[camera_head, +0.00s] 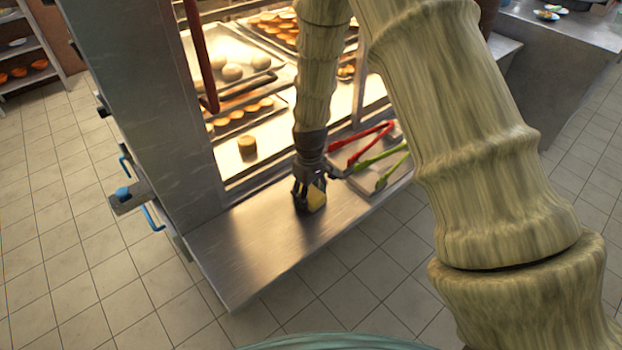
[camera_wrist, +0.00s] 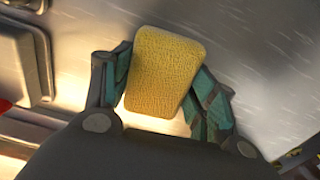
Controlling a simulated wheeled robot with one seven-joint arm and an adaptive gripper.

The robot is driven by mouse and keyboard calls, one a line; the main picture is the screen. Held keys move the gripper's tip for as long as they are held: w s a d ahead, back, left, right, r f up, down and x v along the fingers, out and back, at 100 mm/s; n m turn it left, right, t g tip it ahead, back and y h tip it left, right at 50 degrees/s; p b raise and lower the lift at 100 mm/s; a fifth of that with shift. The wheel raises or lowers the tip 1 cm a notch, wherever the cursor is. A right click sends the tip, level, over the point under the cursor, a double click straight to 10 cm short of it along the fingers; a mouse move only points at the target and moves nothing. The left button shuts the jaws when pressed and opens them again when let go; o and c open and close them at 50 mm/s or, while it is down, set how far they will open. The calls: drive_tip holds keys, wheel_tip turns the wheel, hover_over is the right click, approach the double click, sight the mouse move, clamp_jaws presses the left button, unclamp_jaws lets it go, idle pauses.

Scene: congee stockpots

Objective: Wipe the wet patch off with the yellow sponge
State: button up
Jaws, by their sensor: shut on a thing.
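The yellow sponge (camera_head: 317,196) is held in my gripper (camera_head: 308,197) at the steel counter (camera_head: 250,240) in the head view. In the wrist view the sponge (camera_wrist: 163,72) sits between the two teal-padded fingers of my gripper (camera_wrist: 165,85), which are shut on its sides. The sponge is low over the counter's steel surface; I cannot tell whether it touches it. I cannot make out a distinct wet patch; the counter shows only sheen and light streaks, and the area under the sponge is hidden.
Red-handled tongs (camera_head: 362,143) and green-handled tongs (camera_head: 385,168) lie on a tray right of my gripper. Behind the counter is a lit cabinet with trays of buns (camera_head: 232,72) and a small round item (camera_head: 247,145). The counter's left part is clear.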

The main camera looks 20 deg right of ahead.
sight(314, 191)
drive_tip(key=shift+s+a, duration=0.4)
drive_tip(key=shift+a, duration=0.3)
drive_tip(key=shift+s+a+f+b, duration=0.25)
drive_tip(key=shift+a+b, duration=0.25)
drive_tip(key=shift+a, duration=0.05)
drive_tip(key=shift+d+b, duration=0.1)
drive_tip(key=shift+b, duration=0.45)
drive_tip(key=shift+w+d+r+p, duration=0.15)
drive_tip(key=shift+d+p, duration=0.5)
drive_tip(key=shift+d, duration=0.05)
drive_tip(key=shift+w+d+r, duration=0.1)
drive_tip(key=shift+w+d, duration=0.15)
drive_tip(key=shift+w+d+p, duration=0.25)
drive_tip(key=shift+d+p, duration=0.15)
drive_tip(key=shift+d, duration=0.15)
drive_tip(key=shift+w+d+r+p, duration=0.1)
drive_tip(key=shift+r+p, duration=0.1)
drive_tip(key=shift+p, duration=0.15)
wheel_tip(314, 191, up, 3)
drive_tip(key=shift+r+p, duration=0.15)
drive_tip(key=shift+p, duration=0.8)
drive_tip(key=shift+d+r+p, duration=0.2)
drive_tip(key=shift+r+p, duration=0.4)
drive_tip(key=shift+p, duration=0.05)
drive_tip(key=shift+r+p, duration=1.1)
drive_tip(key=shift+r, duration=0.3)
drive_tip(key=shift+a, duration=0.1)
drive_tip(key=shift+r+p, duration=0.15)
drive_tip(key=shift+p, duration=0.3)
